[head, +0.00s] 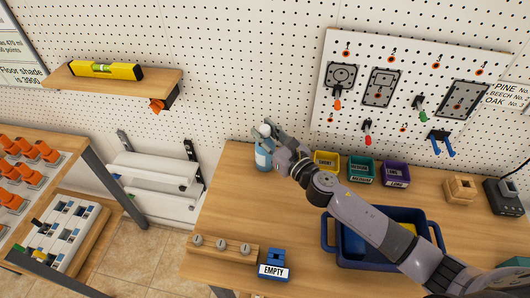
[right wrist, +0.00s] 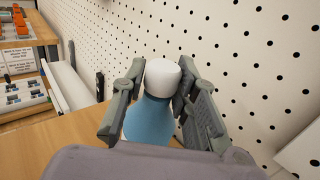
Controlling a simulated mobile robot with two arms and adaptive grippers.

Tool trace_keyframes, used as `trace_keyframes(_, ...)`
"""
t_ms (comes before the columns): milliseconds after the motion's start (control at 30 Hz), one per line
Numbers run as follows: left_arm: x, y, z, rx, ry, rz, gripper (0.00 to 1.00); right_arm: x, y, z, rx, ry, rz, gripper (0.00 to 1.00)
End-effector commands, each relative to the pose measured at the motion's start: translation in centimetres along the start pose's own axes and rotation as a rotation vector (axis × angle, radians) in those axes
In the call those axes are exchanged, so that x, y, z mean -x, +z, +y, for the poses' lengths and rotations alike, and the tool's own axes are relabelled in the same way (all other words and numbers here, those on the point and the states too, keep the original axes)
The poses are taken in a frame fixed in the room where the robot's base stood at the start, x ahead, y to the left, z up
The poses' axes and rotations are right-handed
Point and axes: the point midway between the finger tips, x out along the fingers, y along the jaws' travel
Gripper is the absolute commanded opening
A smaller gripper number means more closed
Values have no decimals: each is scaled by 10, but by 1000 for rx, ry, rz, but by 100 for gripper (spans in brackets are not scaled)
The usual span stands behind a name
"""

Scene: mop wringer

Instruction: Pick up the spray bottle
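The spray bottle (head: 263,158) has a light blue body and a white top. It stands upright at the back left of the wooden workbench (head: 225,215), against the pegboard; I cannot tell whether its base is clear of the bench. My right gripper (head: 267,133) reaches it from the right, with one finger on each side of its upper part. My left gripper is not in view.
Small yellow, teal and purple bins (head: 361,170) stand right of the bottle. A blue tub (head: 333,262) lies under my right forearm. A wooden block with discs (head: 222,248) and a blue "EMPTY" holder (head: 274,265) are at the front. A shelf with a yellow level (head: 107,70) hangs at left.

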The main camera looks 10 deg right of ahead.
Motion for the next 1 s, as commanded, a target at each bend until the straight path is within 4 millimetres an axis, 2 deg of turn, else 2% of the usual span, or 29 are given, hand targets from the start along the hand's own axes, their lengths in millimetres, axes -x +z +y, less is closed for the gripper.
trace_keyframes(367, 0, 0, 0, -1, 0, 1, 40, 0, 0, 0, 0, 0, 0, 0)
trace_keyframes(1000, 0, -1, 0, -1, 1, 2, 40, 0, 1, 0, 1, 0, -2, 0)
